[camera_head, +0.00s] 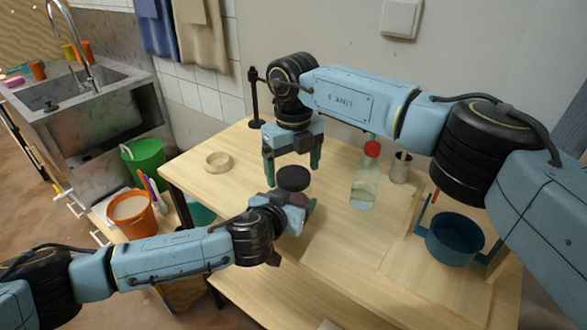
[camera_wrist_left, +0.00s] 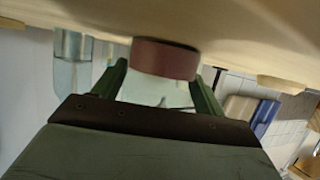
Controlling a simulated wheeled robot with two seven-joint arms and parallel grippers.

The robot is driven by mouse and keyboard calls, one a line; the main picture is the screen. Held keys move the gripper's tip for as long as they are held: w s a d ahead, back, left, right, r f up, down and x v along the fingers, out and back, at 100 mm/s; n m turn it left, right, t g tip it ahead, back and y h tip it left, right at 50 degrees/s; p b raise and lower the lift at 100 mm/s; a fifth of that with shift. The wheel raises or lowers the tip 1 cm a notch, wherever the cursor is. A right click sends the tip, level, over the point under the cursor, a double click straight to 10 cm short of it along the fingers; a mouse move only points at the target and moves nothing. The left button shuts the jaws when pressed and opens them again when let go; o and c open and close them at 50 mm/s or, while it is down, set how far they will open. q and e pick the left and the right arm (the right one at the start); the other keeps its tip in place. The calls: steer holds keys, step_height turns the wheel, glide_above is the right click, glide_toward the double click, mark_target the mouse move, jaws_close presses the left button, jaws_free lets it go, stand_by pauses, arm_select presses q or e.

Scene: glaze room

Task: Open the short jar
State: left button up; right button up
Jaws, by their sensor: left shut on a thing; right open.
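The short jar (camera_head: 293,199) stands at the middle of the wooden table, with a dark round lid (camera_head: 293,178) on top and a reddish-brown body just below it. My left gripper (camera_head: 300,207) is shut around the jar's side, below the lid. In the left wrist view, which is upside down, a reddish-brown part of the jar (camera_wrist_left: 165,58) shows between the left gripper's green fingers (camera_wrist_left: 160,72). My right gripper (camera_head: 292,165) is open and points down over the lid, its fingers apart on either side. Whether they touch the lid cannot be told.
A clear bottle with a red cap (camera_head: 365,178) and a metal cup (camera_head: 400,168) stand to the right. A blue pot (camera_head: 453,240) is at the front right. An orange bucket (camera_head: 132,216) stands beyond the table's left edge.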

step_height(320, 180, up, 4)
steer(key=shift+f, duration=0.1)
steer(key=shift+c, duration=0.3)
steer(key=m, duration=0.1)
steer(key=r+m, duration=0.1)
steer(key=m, duration=0.2)
steer(key=shift+a+r, duration=0.1)
steer(key=shift+r, duration=0.2)
steer(key=m, duration=0.1)
steer(key=r+m, duration=0.1)
steer(key=m, duration=0.2)
steer(key=shift+r+m, duration=0.3)
steer(key=shift+m, duration=0.1)
steer(key=shift+f, duration=3.95)
